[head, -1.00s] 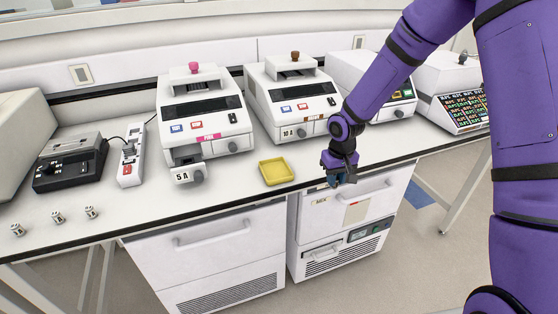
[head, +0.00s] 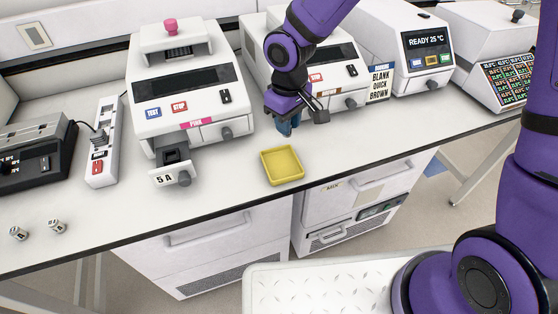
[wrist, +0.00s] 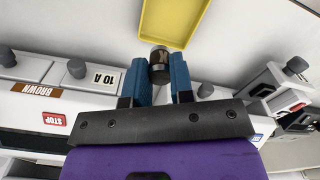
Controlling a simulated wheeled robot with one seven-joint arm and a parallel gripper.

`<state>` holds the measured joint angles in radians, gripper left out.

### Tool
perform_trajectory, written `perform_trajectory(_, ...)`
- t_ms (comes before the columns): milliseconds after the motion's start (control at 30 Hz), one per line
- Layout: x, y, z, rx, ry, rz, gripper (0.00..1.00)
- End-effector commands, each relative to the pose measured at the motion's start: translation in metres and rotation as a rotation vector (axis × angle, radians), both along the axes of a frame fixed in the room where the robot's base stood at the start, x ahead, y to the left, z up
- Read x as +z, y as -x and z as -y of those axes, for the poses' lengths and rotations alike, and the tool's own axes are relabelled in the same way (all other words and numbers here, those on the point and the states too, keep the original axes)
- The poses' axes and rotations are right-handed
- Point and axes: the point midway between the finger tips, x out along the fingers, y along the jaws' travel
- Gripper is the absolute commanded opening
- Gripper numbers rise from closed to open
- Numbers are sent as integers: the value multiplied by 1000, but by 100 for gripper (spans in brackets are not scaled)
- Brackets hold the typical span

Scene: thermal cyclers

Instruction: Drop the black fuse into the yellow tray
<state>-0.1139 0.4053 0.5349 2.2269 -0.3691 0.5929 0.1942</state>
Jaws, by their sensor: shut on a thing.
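My gripper (head: 287,127) is above the bench, just behind the yellow tray. It is shut on the black fuse (wrist: 159,64), a short dark cylinder with a lighter end, held between the blue fingertips (wrist: 160,76) in the wrist view. In the head view the fuse is too small and hidden to make out. The shallow square yellow tray (head: 282,181) lies on the bench near its front edge and looks empty. In the wrist view the tray (wrist: 150,20) appears just beyond the fuse, which is apart from its floor.
A thermal cycler marked PINK (head: 185,95) stands left, its drawer marked 5 A (head: 172,175) pulled out. The cycler marked BROWN (head: 340,78) is close behind my gripper. The bench around the tray is clear.

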Motion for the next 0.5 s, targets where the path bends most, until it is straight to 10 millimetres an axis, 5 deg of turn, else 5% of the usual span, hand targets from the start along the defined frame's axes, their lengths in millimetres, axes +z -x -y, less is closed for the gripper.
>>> perform_trajectory(500,-41,0,0,0,0,0,0)
